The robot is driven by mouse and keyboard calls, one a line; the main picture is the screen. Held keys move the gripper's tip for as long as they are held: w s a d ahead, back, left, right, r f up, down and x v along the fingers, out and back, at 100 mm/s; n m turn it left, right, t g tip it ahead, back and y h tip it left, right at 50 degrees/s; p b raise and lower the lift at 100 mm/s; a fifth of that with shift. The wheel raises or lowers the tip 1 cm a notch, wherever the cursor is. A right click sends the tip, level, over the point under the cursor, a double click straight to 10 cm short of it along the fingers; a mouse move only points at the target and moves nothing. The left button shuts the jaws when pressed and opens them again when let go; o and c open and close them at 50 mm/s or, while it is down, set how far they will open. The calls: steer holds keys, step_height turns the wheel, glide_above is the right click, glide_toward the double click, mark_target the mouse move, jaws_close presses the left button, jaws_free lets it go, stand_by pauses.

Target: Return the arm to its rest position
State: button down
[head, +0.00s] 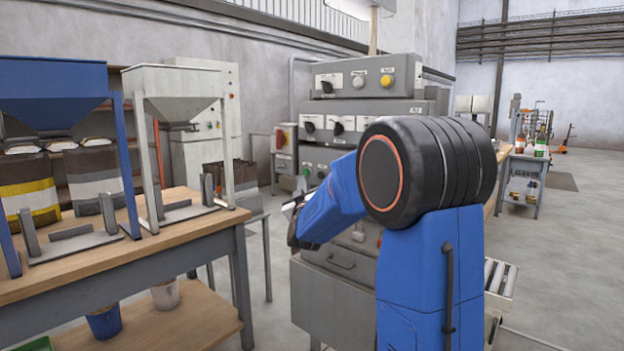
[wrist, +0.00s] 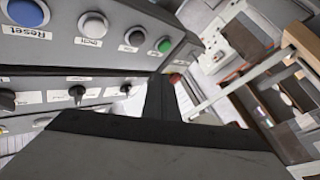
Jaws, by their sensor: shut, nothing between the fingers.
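My blue arm is bent in the middle of the head view, in front of a grey control cabinet (head: 345,75). Its big black joint covers part of the cabinet. My gripper is mostly hidden behind the arm in the head view. In the wrist view my gripper (wrist: 160,98) shows as dark fingers beyond the grey palm, shut with nothing held. They appear beside the cabinet's panels, apparently apart from them. A blue Reset button (wrist: 25,12), a white button (wrist: 93,25) and a green button (wrist: 163,45) show in the wrist view.
A wooden bench (head: 190,235) at left bears a blue hopper (head: 50,85) and a grey hopper (head: 175,85) on stands. Shelves with filled bags (head: 97,165) are behind. A roller conveyor (head: 498,275) is right of my arm. Open floor lies at the far right.

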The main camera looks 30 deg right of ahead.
steer(key=s+a+f+n+g+y, duration=0.1)
steer(key=s+a+f+g+y, duration=0.25)
steer(key=s+a, duration=0.45)
steer(key=s+a+f+g+y, duration=0.2)
steer(key=s+a+f+y, duration=0.25)
steer(key=s+a, duration=0.4)
steer(key=s+a+f+g, duration=0.1)
steer(key=s+f+g, duration=0.2)
steer(key=s, duration=0.8)
steer(key=s+a+f+g+y, duration=0.1)
steer(key=s+f+g, duration=0.1)
steer(key=s+f, duration=0.4)
steer(key=s+a+f+m+g, duration=0.1)
steer(key=s+f+g, duration=0.2)
steer(key=s, duration=1.4)
steer(key=shift+f+g+y, duration=0.35)
steer(key=shift+f+y, duration=0.05)
steer(key=shift+f, duration=0.5)
steer(key=shift+w, duration=0.1)
